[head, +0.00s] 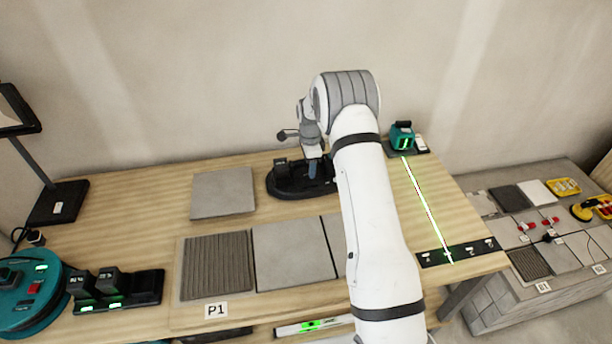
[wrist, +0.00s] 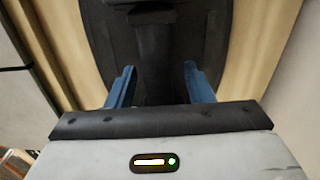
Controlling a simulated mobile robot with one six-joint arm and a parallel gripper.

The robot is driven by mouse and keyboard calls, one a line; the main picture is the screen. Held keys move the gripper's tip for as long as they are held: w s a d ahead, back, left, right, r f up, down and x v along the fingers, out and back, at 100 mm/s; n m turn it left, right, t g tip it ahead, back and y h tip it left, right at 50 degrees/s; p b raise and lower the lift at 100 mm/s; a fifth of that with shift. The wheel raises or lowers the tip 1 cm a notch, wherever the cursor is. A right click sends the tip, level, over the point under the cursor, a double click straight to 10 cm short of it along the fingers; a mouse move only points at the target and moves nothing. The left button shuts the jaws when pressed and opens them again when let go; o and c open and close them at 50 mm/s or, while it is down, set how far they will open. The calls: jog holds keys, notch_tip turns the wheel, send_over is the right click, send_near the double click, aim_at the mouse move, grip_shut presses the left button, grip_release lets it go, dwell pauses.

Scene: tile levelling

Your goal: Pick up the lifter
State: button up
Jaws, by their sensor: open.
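A dark lifter (head: 281,172) with an upright part sits on a black oval base (head: 283,193) at the back middle of the wooden table. My arm hides the right side of this spot in the head view. My gripper (head: 315,172) points down over the base, its blue fingers beside the dark parts. In the wrist view, my gripper (wrist: 159,72) is open, with one blue finger on each side of a dark post or handle of the lifter (wrist: 160,88). A gap shows between the fingers and the post. The lifter's full shape is hard to make out.
A grey tile (head: 223,193) lies left of the base. A ribbed bed (head: 217,266) and a plain tile (head: 293,252) are in front. A teal laser level (head: 402,135) casts a green line at right. Black blocks on a charger (head: 120,290) stand front left.

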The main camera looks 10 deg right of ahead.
jog(key=shift+f+b, duration=0.25)
jog(key=shift+b, duration=0.15)
dwell(0.5)
jog(key=shift+w+r, duration=0.1)
grip_shut()
